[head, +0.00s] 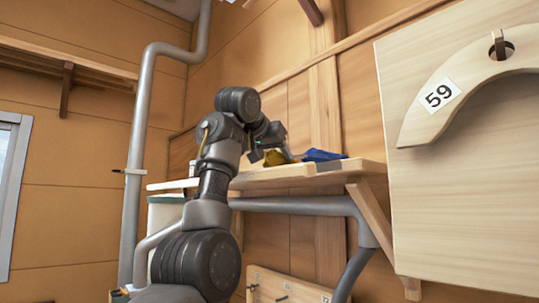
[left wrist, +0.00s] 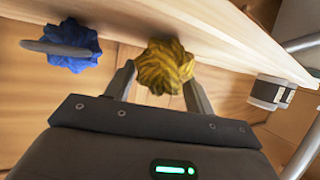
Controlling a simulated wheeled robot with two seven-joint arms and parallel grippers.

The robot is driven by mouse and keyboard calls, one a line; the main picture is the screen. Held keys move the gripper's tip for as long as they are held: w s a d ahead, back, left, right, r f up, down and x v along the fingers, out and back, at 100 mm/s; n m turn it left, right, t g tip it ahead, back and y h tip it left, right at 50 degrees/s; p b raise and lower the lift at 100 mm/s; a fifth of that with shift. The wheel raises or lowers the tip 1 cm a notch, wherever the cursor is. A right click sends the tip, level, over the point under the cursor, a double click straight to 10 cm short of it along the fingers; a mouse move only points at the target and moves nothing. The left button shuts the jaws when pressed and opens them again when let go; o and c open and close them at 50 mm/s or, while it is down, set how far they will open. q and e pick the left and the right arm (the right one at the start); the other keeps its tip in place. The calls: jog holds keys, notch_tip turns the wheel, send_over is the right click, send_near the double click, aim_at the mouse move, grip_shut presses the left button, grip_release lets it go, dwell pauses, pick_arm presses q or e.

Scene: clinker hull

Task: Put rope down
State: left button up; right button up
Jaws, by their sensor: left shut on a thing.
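The yellow-brown rope (head: 278,157) is a ridged bundle at the wooden shelf (head: 262,178) in the head view. In the left wrist view the rope (left wrist: 165,67) sits between the two fingers of my left gripper (left wrist: 160,90), which is shut on it. In the head view my left gripper (head: 258,153) is at the shelf's top, partly hidden by my arm. I cannot tell whether the rope touches the shelf. A blue bundle (left wrist: 68,46) with a grey bar across it lies apart from the rope; it also shows in the head view (head: 323,155). My right gripper is not in view.
A dark and white can (left wrist: 270,92) stands on the other side of the rope. A grey pipe (head: 143,130) rises at the left. A bracket (head: 382,238) supports the shelf.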

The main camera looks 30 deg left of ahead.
pick_arm(q)
jog(key=shift+s+d+r, duration=0.15)
jog(key=shift+s+d, duration=0.05)
jog(key=shift+s, duration=0.05)
jog(key=shift+s+d+f+b, duration=0.15)
jog(key=shift+f+b, duration=0.1)
jog(key=shift+b, duration=0.1)
jog(key=o, duration=1.1)
jog(key=shift+w+a, duration=0.2)
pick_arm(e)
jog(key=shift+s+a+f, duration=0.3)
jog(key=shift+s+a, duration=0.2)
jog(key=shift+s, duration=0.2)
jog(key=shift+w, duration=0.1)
